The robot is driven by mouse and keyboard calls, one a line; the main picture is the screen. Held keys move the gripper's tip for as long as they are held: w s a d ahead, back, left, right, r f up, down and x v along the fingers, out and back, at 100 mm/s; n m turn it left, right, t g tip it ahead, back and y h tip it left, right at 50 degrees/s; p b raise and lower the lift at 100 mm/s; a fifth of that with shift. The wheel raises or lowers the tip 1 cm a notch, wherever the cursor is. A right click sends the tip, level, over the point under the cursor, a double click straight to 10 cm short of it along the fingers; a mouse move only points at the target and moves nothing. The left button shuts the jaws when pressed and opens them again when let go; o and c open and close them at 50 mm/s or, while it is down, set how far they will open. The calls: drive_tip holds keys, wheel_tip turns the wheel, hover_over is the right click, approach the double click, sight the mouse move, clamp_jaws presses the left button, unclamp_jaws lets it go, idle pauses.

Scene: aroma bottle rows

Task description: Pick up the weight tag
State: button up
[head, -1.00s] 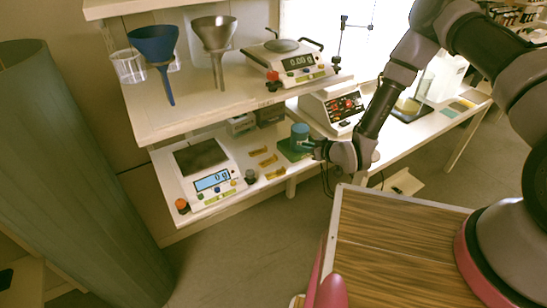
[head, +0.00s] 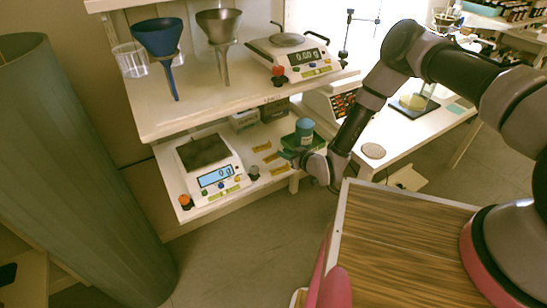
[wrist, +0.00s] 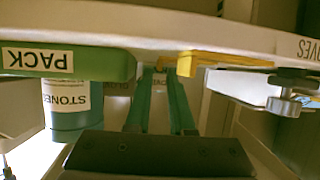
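Three small yellow-orange tags (head: 262,147) lie in a row on the lower shelf, between the scale and a green mat. Their lettering is too small to read, so I cannot tell which is the weight tag. In the wrist view one yellow tag (wrist: 228,62) lies at the shelf edge, just right of my fingertips. My gripper (wrist: 158,75) has its two green fingers apart, with nothing visibly held between them. In the head view my gripper (head: 292,156) is at the shelf's front edge, right of the tags and by the green mat.
A scale (head: 212,165) with a black knob (head: 254,173) stands left of the tags. The upper shelf (head: 215,105) overhangs them.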

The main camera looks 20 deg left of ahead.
drive_tip(key=shift+x, duration=1.15)
clamp_jaws()
